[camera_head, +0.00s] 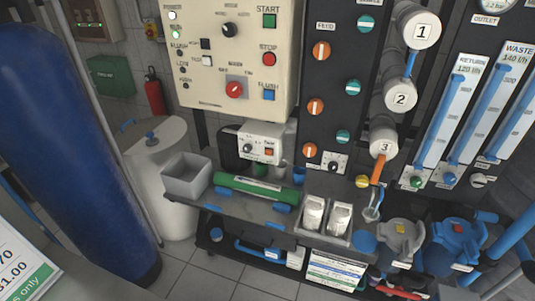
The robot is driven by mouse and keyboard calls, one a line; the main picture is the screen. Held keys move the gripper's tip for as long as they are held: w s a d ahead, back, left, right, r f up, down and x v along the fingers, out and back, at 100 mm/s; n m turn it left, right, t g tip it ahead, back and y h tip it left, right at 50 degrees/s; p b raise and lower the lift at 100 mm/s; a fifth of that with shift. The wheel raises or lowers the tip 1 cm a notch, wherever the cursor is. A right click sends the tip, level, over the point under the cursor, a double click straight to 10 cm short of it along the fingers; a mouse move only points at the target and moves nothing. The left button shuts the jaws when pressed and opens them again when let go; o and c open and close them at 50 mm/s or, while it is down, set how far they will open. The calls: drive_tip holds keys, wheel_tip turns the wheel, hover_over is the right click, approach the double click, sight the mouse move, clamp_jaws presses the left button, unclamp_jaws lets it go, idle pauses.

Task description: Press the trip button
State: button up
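A small off-white box (260,138) is mounted below the large control panel. On its face are a black knob (247,148) at the left and a square orange button (269,152) at the right. A tiny label above the orange button seems to read "TRIP", but it is too small to be sure. Nothing covers the button's face, and I cannot tell whether it is pressed in. My gripper is not in view.
The control panel (205,100) has START, STOP and FLUSH buttons and a red knob. Below the box, a shelf (228,206) carries a grey bin (187,178), a green cylinder (255,187) and two clear containers. A blue tank (85,150) stands left; flow meters stand right.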

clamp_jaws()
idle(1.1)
